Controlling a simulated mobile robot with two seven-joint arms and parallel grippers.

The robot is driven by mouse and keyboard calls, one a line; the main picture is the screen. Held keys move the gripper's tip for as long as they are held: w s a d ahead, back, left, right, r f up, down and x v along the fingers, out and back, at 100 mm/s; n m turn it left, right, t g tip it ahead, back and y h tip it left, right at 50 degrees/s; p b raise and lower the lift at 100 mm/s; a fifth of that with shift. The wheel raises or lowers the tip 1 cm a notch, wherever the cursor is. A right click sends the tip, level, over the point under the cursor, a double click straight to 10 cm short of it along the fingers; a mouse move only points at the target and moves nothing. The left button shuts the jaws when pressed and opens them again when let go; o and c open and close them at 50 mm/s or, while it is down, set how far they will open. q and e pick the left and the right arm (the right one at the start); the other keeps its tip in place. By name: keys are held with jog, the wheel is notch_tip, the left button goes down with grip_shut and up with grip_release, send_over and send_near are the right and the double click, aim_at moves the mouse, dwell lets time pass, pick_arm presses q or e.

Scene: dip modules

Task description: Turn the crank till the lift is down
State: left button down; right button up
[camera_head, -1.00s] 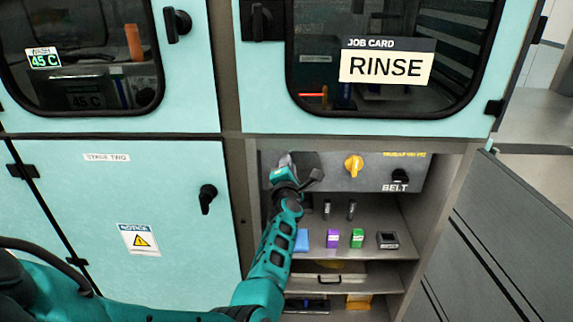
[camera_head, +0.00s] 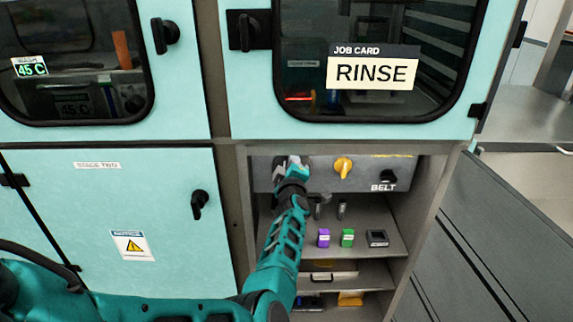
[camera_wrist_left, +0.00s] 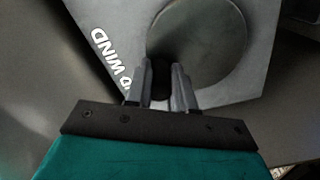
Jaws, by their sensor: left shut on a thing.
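My left gripper (camera_head: 291,162) reaches into the open lower right cabinet, at the left end of the grey control panel (camera_head: 322,178). In the left wrist view its two fingers (camera_wrist_left: 160,75) are shut on the dark crank handle (camera_wrist_left: 160,66). The handle stands at the edge of a round grey crank disc (camera_wrist_left: 205,35) on a panel printed with "WIND". In the head view my gripper and arm hide most of the crank. The lift cannot be made out; behind the upper right window a dim red-orange bar (camera_head: 299,98) shows. My right gripper is not in view.
A yellow knob (camera_head: 343,166) and a black "BELT" knob (camera_head: 388,177) sit right of my gripper. Below, a shelf holds a purple block (camera_head: 323,238), a green block (camera_head: 347,237) and a dark box (camera_head: 377,238). The cabinet door (camera_head: 500,245) stands open at right.

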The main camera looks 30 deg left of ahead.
pick_arm(q)
jog(key=shift+w+d+f+m, duration=0.1)
jog(key=shift+w+d+m, duration=0.2)
jog(key=shift+m, duration=0.85)
jog(key=shift+w+d+m, duration=0.15)
jog(key=shift+d+m, duration=0.3)
jog(key=shift+m, duration=0.65)
jog(key=shift+w+d+f+m, duration=0.1)
jog(key=shift+w+d+m, duration=0.2)
jog(key=shift+m, duration=0.85)
jog(key=c, duration=1)
grip_release()
jog(key=shift+o, duration=0.2)
jog(key=shift+f, duration=0.1)
jog(key=shift+s+d, duration=0.15)
jog(key=shift+s, duration=0.1)
